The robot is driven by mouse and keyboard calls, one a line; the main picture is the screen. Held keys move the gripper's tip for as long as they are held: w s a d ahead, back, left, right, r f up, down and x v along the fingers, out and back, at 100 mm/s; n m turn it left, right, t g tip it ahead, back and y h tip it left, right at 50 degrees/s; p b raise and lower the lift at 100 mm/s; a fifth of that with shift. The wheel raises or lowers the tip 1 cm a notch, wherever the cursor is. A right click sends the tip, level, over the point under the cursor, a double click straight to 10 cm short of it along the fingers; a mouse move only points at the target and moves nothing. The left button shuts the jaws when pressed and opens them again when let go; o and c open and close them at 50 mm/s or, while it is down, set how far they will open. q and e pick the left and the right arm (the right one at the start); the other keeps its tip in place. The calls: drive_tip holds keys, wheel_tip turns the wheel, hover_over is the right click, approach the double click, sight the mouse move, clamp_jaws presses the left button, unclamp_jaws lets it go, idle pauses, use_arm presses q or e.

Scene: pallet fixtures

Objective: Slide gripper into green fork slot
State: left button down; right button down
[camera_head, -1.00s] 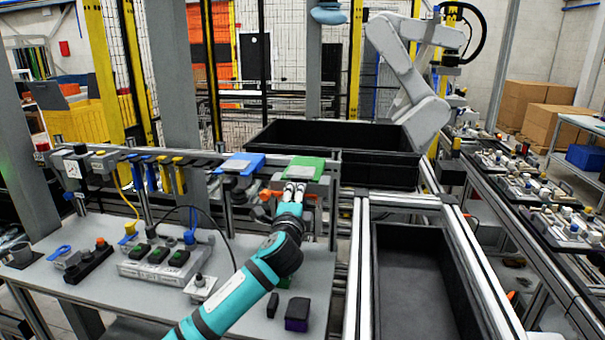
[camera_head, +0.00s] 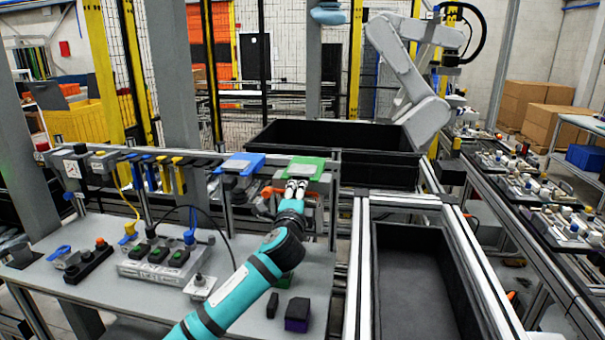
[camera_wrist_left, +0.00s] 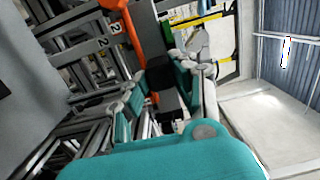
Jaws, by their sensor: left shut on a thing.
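The green fork slot (camera_head: 306,168) is at the right end of the rail of holders, in the middle of the head view. My left gripper (camera_head: 297,186) is just below and in front of it, shut on an orange and black gripper tool. The tool's orange part (camera_head: 313,195) shows beside my fingers. In the left wrist view, my fingers (camera_wrist_left: 162,105) close around the tool's dark body, with an orange bar (camera_wrist_left: 120,22) beyond. Whether the tool touches or enters the slot is hidden. My right gripper is not in view.
A blue holder (camera_head: 240,163) stands left of the green one. Black bins (camera_head: 335,135) lie behind the rail, and another bin (camera_head: 425,290) is at the right. A white robot arm (camera_head: 410,80) stands behind.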

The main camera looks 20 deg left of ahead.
use_arm(q)
drive_tip(key=shift+r, duration=0.15)
drive_tip(key=c, duration=1)
unclamp_jaws()
drive_tip(key=shift+s, duration=0.15)
drive_tip(key=v, duration=1.2)
